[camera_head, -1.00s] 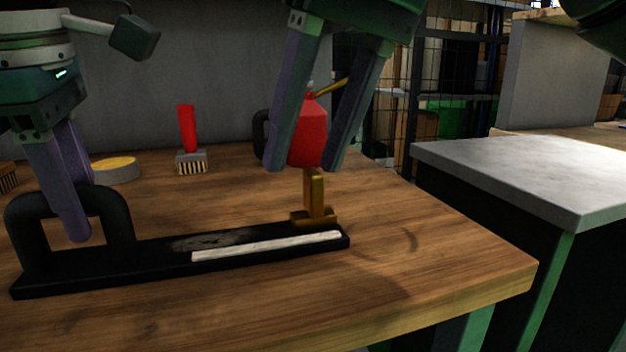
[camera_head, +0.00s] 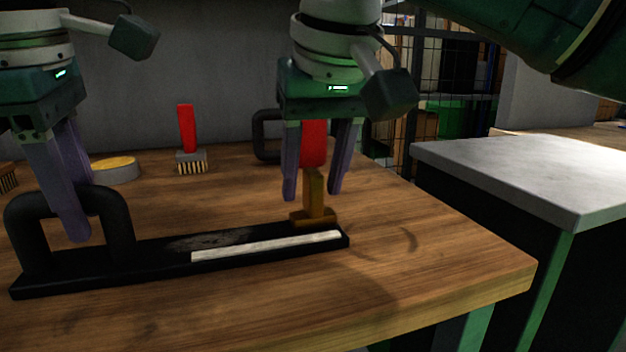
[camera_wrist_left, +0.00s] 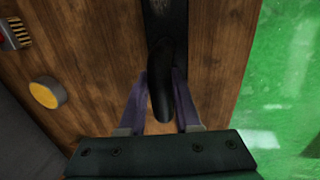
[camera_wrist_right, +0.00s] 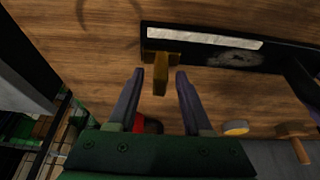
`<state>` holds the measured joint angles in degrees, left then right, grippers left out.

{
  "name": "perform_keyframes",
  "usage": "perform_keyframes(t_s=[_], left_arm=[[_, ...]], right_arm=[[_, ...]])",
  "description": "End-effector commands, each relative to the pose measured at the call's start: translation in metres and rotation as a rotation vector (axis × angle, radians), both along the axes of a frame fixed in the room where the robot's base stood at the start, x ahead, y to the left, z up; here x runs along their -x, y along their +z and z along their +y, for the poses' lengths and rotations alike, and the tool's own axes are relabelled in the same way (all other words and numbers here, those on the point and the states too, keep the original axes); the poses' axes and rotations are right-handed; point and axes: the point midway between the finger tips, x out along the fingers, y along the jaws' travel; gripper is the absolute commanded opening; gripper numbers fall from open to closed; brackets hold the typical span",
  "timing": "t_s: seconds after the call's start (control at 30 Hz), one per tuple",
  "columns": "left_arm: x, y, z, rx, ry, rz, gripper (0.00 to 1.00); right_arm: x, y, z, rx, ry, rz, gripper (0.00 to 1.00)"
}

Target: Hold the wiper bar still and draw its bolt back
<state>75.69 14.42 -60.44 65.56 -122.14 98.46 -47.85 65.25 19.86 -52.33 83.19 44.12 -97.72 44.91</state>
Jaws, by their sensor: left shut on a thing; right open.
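The wiper bar (camera_head: 160,256) is a long black bar lying on the wooden bench, with an arched handle (camera_head: 22,225) at its left end and a pale strip along its front. My left gripper (camera_head: 78,232) is shut on the handle's arch; the left wrist view shows the handle (camera_wrist_left: 161,92) between its fingers. The brass bolt (camera_head: 314,192) stands upright at the bar's right end. My right gripper (camera_head: 312,195) is open above and around the bolt's upper part in the head view. In the right wrist view the bolt (camera_wrist_right: 160,82) shows between and just beyond the fingertips, with no visible contact.
A red item (camera_head: 314,145) with a black handle (camera_head: 265,125) stands behind the bolt, partly hidden by my right gripper. A red-handled brush (camera_head: 188,140) and a round yellow-topped dish (camera_head: 116,168) stand farther back. A grey-topped cabinet (camera_head: 530,175) is at right.

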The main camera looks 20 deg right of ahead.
Motion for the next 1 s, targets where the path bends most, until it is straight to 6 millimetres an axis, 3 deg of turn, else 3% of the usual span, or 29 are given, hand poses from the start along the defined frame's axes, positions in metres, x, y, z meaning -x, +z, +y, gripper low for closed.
perform_keyframes(t_s=[0.37, 0.83, 1.0], left_arm=[[0.0, -0.0003, 0.0001, 0.0, 0.0, 0.0, 0.0], [0.0, -0.0003, 0.0001, 0.0, 0.0, 0.0, 0.0], [0.0, -0.0004, 0.0001, 0.0, 0.0, 0.0, 0.0]], right_arm=[[-0.0034, -0.009, -0.0001, 0.002, 0.001, 0.0, 0.5], [-0.0033, -0.0085, 0.0, 0.0, 0.001, -0.001, 0.0], [-0.0034, -0.0084, 0.0, 0.0, 0.001, -0.001, 0.0]])
